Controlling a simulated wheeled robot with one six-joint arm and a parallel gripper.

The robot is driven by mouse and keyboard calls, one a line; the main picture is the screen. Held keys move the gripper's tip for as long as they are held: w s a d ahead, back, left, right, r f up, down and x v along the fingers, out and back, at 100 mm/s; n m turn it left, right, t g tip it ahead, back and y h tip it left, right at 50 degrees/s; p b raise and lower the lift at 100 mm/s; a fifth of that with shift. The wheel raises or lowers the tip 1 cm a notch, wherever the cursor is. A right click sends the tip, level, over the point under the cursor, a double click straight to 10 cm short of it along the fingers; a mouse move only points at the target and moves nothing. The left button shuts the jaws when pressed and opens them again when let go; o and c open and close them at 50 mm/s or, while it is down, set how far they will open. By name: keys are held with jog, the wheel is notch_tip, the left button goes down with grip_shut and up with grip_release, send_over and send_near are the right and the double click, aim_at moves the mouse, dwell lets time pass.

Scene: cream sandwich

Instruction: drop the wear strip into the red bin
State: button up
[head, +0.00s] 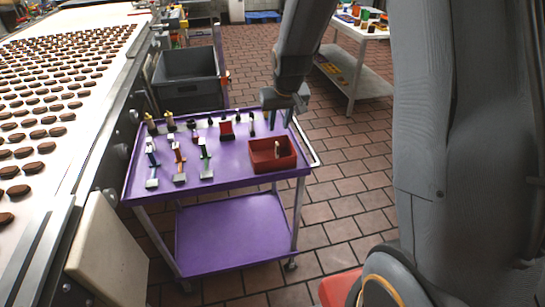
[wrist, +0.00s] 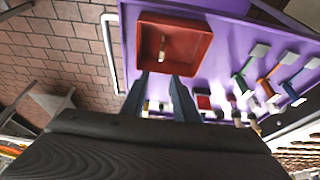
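The red bin (head: 259,163) sits on the near right corner of the purple cart's top; it also shows in the wrist view (wrist: 196,54). A small pale piece (head: 277,149) is inside the bin, also visible in the wrist view (wrist: 162,48). It may be the wear strip, but it is too small to be sure. My gripper (head: 279,123) is above the cart's right side, just behind the bin. In the wrist view its two fingers (wrist: 159,77) are apart, with nothing seen held between them.
The purple cart (head: 236,157) carries several coloured scraper-like tools (head: 179,160) at left and small items at the back. A conveyor (head: 60,150) with chocolate biscuits runs along the left. A grey tub (head: 188,66) stands behind. Tiled floor is free at right.

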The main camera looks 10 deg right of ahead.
jog(key=shift+b+v, duration=0.7)
jog(key=shift+v, duration=2.3)
jog(key=s+f+g+b, duration=0.1)
jog(key=s+f, duration=0.2)
jog(key=s, duration=0.7)
jog(key=s+f+g+b, duration=0.2)
jog(key=s+f, duration=0.2)
jog(key=s, duration=0.7)
jog(key=shift+f, duration=0.2)
